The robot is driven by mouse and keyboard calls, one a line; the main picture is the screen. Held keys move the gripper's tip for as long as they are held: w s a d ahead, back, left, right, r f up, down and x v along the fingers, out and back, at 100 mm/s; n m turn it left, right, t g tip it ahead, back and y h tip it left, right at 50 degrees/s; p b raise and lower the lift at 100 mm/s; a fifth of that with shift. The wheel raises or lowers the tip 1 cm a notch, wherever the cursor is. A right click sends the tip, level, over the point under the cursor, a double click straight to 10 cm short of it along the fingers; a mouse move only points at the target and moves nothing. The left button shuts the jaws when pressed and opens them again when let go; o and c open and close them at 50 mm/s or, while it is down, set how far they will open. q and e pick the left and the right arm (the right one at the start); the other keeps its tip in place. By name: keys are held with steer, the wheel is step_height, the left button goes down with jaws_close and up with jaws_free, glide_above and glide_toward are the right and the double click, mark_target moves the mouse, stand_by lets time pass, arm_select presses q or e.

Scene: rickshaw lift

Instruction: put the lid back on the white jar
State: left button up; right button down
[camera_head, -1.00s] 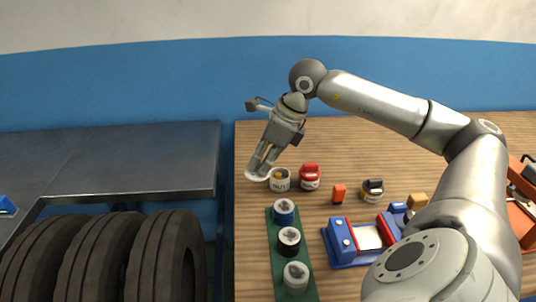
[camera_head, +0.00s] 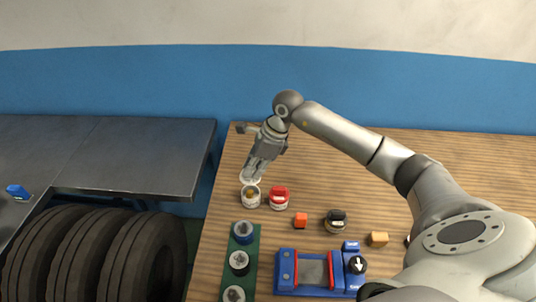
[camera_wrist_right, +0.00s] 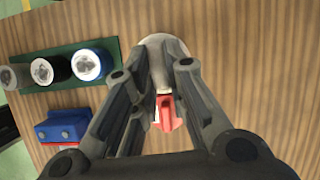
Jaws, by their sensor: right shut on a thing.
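The white jar (camera_head: 251,197) stands open on the wooden table, with something brownish visible in its mouth. My right gripper (camera_head: 251,174) is shut on the white lid (camera_head: 244,179), which appears just behind or above the jar's far rim in the head view. I cannot tell whether lid and jar touch. In the right wrist view the pale lid (camera_wrist_right: 164,42) shows past the fingertips of my right gripper (camera_wrist_right: 167,62) and the jar is hidden. My left gripper is not in view.
A red-lidded jar (camera_head: 279,198) stands close to the right of the white jar. A green strip (camera_head: 250,263) holds several round containers. The table's back is clear.

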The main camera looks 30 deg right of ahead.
mark_target(254, 180)
steer(key=shift+s+b+x, duration=0.2)
steer(key=shift+b+x, duration=0.3)
steer(key=shift+x, duration=0.45)
steer(key=f+b, duration=0.1)
steer(key=f, duration=0.1)
steer(key=f+b, duration=0.1)
steer(key=shift+d+f, duration=0.2)
steer(key=shift+f, duration=0.2)
steer(key=shift+f+b, duration=0.4)
steer(key=shift+b, duration=0.1)
steer(key=shift+f, duration=0.1)
steer(key=shift+b, duration=0.5)
steer(key=shift+f+b, duration=0.15)
steer(key=shift+b, duration=0.4)
stand_by(1.0)
stand_by(0.4)
